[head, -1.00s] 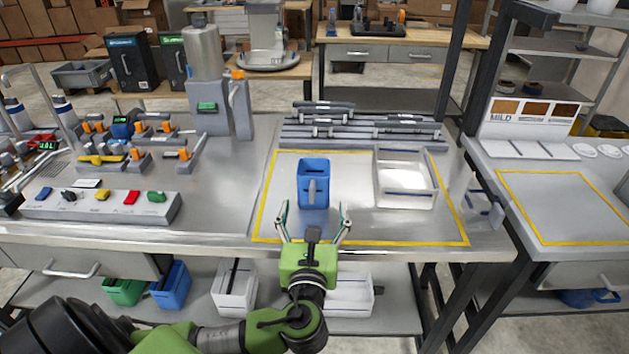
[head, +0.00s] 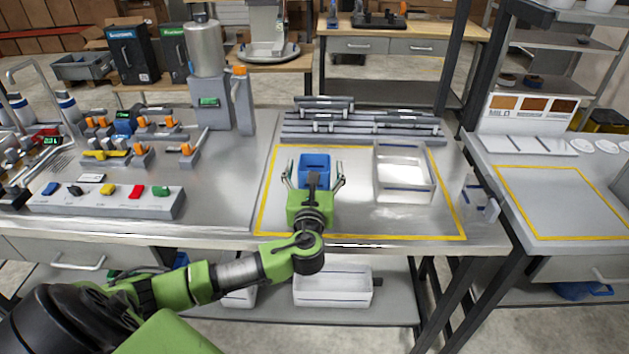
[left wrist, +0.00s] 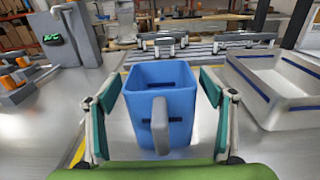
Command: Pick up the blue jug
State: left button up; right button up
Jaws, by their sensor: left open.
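The blue jug (head: 315,166) stands upright on the metal table inside the yellow outline. In the left wrist view the blue jug (left wrist: 172,82) is seen close up, with its grey handle facing me. My left gripper (head: 315,176) is open, with one finger on each side of the jug. In the left wrist view the fingers of the left gripper (left wrist: 160,108) flank the jug, with a gap visible on both sides. In the head view the gripper hides the jug's lower front and handle. My right gripper is not in view.
A clear-white tray (head: 404,181) stands to the right of the jug. Grey racks (head: 360,127) lie behind it. A button panel (head: 105,199) and orange-handled valves (head: 140,150) are at the left. The table between panel and yellow outline is clear.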

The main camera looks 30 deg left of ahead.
pick_arm(q)
jog(key=c, duration=1.2)
jog(key=shift+c, duration=0.2)
jog(key=shift+r, duration=0.15)
